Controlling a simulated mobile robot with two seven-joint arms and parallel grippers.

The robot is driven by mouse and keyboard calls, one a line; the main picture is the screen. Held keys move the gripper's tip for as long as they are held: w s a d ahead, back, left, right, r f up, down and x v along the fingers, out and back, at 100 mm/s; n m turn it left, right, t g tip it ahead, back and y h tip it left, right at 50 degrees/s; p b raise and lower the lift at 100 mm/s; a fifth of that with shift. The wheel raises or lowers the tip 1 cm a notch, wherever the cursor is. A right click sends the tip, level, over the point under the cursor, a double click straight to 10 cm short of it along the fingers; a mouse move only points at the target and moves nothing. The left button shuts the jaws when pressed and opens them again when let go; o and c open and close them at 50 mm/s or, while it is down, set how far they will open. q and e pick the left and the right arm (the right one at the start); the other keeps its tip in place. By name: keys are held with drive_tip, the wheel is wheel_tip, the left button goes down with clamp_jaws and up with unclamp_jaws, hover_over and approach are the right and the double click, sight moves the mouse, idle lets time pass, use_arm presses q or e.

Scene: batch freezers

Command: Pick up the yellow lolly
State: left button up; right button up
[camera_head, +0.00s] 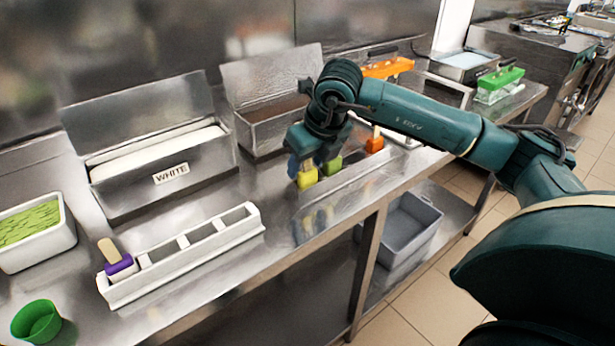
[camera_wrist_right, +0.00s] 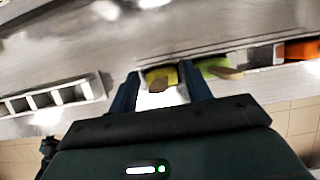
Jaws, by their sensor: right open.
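The yellow lolly (camera_head: 307,178) stands by the long holder in the middle of the steel counter, with its stick partly hidden by my gripper. In the right wrist view the yellow lolly (camera_wrist_right: 161,78) shows between my fingertips. My right gripper (camera_head: 303,165) is open, pointing down, with its blue fingers on either side of the lolly; I cannot tell whether they touch it. It also shows in the right wrist view (camera_wrist_right: 158,88). My left gripper is not in view.
A white rack (camera_head: 185,262) holds a purple lolly (camera_head: 118,263). A steel box labelled WHITE (camera_head: 165,185) stands behind. A green cup (camera_head: 36,321) is at front left.

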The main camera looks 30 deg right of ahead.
drive_tip(key=shift+c, duration=0.2)
drive_tip(key=c, duration=0.7)
drive_tip(key=shift+o, duration=0.2)
wheel_tip(320, 180, up, 10)
drive_tip(key=shift+r, duration=0.1)
wheel_tip(320, 180, up, 7)
drive_tip(key=p, duration=0.5)
drive_tip(key=shift+w, duration=0.1)
idle(0.5)
